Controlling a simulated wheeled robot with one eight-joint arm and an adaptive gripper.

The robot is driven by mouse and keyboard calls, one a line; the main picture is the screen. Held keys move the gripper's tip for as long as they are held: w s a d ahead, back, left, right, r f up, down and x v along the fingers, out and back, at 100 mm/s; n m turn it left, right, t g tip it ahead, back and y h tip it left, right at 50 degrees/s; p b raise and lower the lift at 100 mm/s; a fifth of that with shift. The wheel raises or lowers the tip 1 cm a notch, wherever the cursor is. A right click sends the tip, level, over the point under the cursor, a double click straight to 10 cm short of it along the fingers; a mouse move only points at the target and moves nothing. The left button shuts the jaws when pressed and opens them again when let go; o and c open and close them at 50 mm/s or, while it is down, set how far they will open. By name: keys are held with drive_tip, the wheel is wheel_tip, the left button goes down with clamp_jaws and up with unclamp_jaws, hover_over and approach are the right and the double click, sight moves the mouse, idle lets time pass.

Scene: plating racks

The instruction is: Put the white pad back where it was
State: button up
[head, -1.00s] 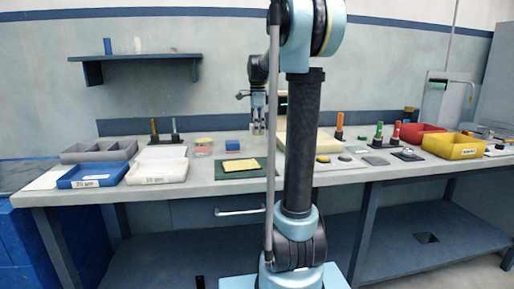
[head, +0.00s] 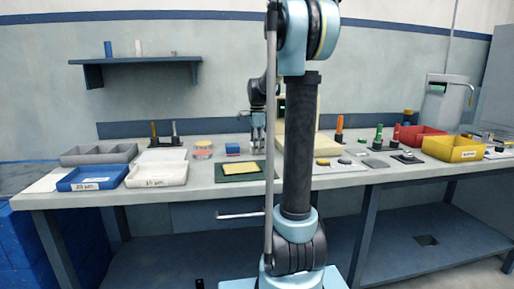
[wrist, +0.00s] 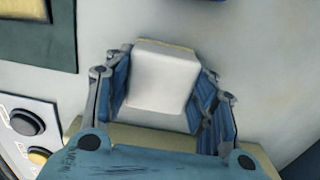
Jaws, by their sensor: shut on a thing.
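The white pad (wrist: 160,80) is a pale block with a thin yellowish edge at its far side. My gripper (wrist: 160,92) is shut on it, with one finger along each side in the wrist view. In the head view my gripper (head: 258,146) points down over the back part of the bench, behind the green board. The pad is too small there to make out clearly. I cannot tell whether its underside touches the bench.
A green board (head: 224,177) with a yellow pad (head: 240,172) lies in front. A blue block (head: 232,149) and a round container (head: 203,149) stand left. A beige housing (head: 298,130) stands close on the right, and a button plate (wrist: 22,118) shows nearby. Bare bench lies around the pad.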

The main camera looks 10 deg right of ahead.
drive_tip(key=o, duration=1.1)
drive_tip(key=shift+r, duration=0.1)
wheel_tip(320, 180, up, 12)
drive_tip(key=shift+s, duration=0.1)
